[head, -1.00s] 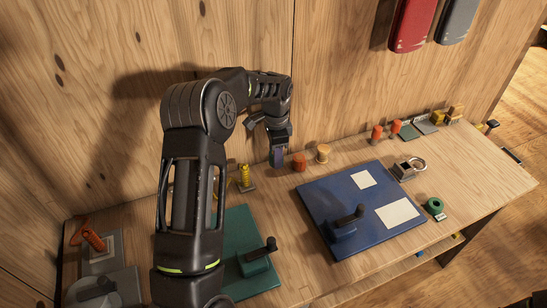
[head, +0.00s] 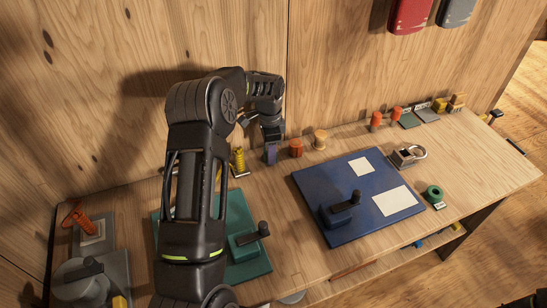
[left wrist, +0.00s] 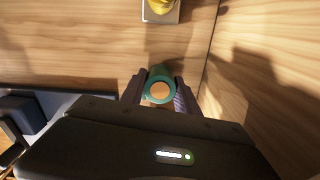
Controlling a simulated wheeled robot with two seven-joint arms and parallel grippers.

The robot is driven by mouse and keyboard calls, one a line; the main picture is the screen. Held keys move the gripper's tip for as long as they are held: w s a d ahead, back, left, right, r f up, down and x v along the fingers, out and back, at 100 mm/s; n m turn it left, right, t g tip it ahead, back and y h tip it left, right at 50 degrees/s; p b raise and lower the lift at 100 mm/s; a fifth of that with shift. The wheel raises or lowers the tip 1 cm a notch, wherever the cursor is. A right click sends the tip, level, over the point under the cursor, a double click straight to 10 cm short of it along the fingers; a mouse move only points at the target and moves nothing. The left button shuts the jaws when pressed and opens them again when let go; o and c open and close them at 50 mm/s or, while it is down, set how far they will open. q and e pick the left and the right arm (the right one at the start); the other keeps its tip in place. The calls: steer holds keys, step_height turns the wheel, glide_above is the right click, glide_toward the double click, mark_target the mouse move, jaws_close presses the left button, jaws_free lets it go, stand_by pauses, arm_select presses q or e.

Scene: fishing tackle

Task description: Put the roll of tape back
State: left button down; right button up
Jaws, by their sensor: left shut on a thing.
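My left gripper (head: 270,157) points down at the back of the bench, just left of an orange-red spool (head: 296,148). In the left wrist view its fingers (left wrist: 160,95) are shut on a round, teal-rimmed thing (left wrist: 154,74) with an orange-tan middle, seen end-on. In the head view the held thing is mostly hidden by the fingers; I cannot tell whether it touches the bench. A green ring-shaped roll (head: 433,193), which looks like a roll of tape, lies at the bench's right front beside a small white label. My right gripper is out of view.
A pale yellow spool (head: 320,139) stands right of the orange-red one. A yellow coil (head: 238,160) stands left of my gripper. The wooden wall rises close behind.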

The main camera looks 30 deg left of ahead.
arm_select(q)
steer(key=shift+w+a+f, duration=0.1)
steer(key=shift+a+f, duration=0.1)
steer(key=shift+f, duration=0.1)
steer(key=shift+w+d, duration=0.1)
steer(key=shift+f, duration=0.1)
steer(key=c, duration=0.9)
jaws_free()
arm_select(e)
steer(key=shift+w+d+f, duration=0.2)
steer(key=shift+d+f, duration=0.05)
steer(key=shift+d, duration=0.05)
arm_select(q)
step_height(320, 180, up, 12)
steer(key=shift+b, duration=0.4)
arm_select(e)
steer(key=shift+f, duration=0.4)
